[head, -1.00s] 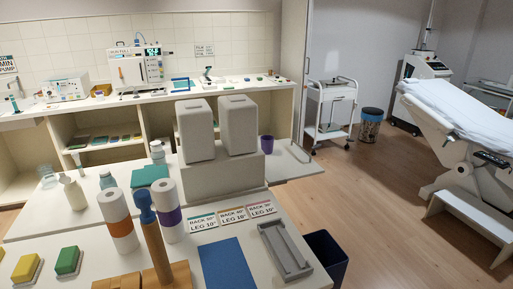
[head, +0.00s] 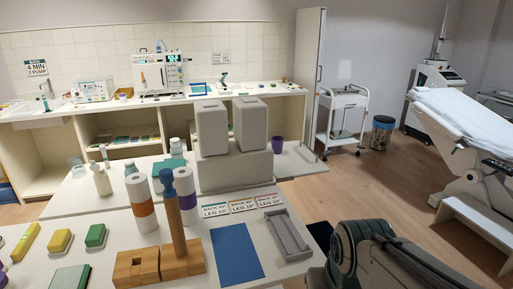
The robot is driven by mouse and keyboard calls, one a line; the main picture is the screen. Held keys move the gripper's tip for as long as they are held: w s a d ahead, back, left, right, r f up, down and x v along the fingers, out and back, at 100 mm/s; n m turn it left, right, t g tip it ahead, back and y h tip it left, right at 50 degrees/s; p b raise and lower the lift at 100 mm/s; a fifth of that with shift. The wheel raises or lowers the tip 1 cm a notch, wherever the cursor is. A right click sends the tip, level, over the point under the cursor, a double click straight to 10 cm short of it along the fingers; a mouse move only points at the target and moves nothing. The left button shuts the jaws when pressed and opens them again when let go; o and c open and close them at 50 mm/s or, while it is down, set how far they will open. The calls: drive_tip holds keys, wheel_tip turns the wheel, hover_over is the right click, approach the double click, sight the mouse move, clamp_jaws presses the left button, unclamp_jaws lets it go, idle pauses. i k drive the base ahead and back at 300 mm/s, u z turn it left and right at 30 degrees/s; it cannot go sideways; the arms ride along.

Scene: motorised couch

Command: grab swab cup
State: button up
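A small purple cup (head: 277,143) stands upright on the white table, just right of the grey double-block unit (head: 234,165). It is the only cup I can make out clearly, and no swabs show in it. No label shows that it is the swab cup. Part of my arm shows at the lower right edge, well in front of the cup.
Paper rolls (head: 141,202), a wooden block with a post (head: 160,262), a blue mat (head: 236,254) and a grey tray (head: 288,234) cover the near table. Open floor lies to the right, before the white cart (head: 342,125).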

sight(277, 145)
drive_tip(key=z, duration=0.6)
drive_tip(key=k, duration=0.8)
drive_tip(key=z, duration=0.95)
drive_tip(key=k, duration=0.45)
drive_tip(key=z, duration=0.35)
drive_tip(key=i, duration=1.5)
drive_tip(key=u, duration=0.35)
drive_tip(key=i, duration=1.8)
drive_tip(key=u, duration=0.45)
drive_tip(key=i, duration=2)
drive_tip(key=u, duration=0.75)
drive_tip(key=i, duration=1.6)
drive_tip(key=u, duration=1.75)
drive_tip(key=i, duration=0.7)
drive_tip(key=u, duration=0.85)
